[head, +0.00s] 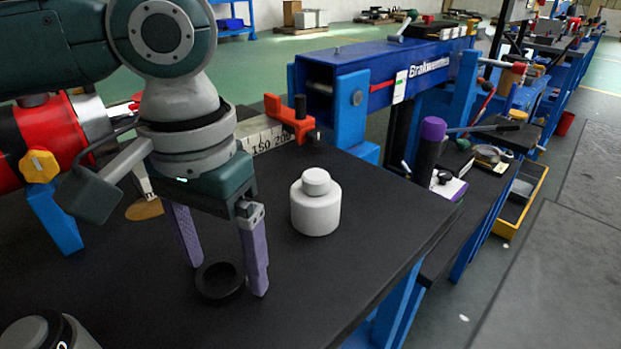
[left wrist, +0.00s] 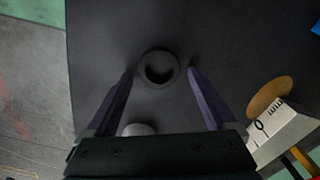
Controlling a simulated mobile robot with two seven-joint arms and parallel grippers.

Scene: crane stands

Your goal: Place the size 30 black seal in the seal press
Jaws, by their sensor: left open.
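A black ring, the seal (head: 220,283), lies flat on the black table top. My left gripper (head: 229,278) points down over it, open, with a purple finger on each side of the ring. In the left wrist view the ring (left wrist: 159,68) shows between and just beyond the two fingertips (left wrist: 160,72), with gaps on both sides. The ring's size marking cannot be read. I cannot tell for certain which device is the seal press; a blue beam frame with lettering (head: 390,75) stands behind the table. My right gripper is not in view.
A white bottle (head: 316,205) stands close to the right of my left gripper. A white block marked ISO (head: 262,136) with an orange part (head: 290,118) lies behind. A red cylinder (head: 50,135) is at the left. The table's right front is clear.

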